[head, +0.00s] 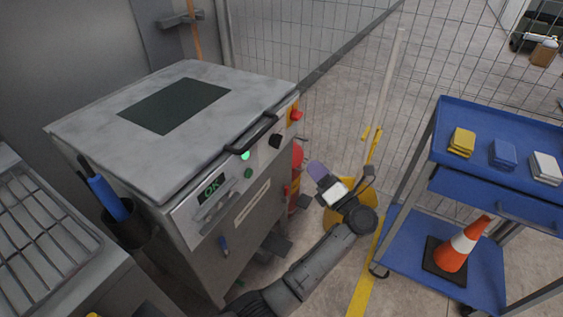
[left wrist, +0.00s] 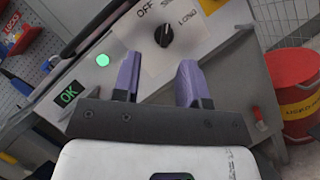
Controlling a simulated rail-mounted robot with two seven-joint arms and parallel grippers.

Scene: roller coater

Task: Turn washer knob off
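The washer is a grey metal cabinet (head: 215,230) with a lid at the left in the head view. Its black knob (head: 275,140) sits on the front panel, near the right end. In the left wrist view the knob (left wrist: 164,35) is on a pale plate marked OFF at upper left, with LONG at right. Its exact setting is hard to tell. My left gripper (head: 317,169) has purple fingers and is to the right of the panel, apart from it. In the left wrist view the fingers (left wrist: 158,80) are spread and empty, with the knob beyond them. My right gripper is not visible.
The panel has a lit green light (head: 245,155), an OK display (head: 211,187) and a red switch (head: 296,115). A black handle (head: 252,134) juts from the lid. A blue cart (head: 440,262) is at right; mesh fencing is behind.

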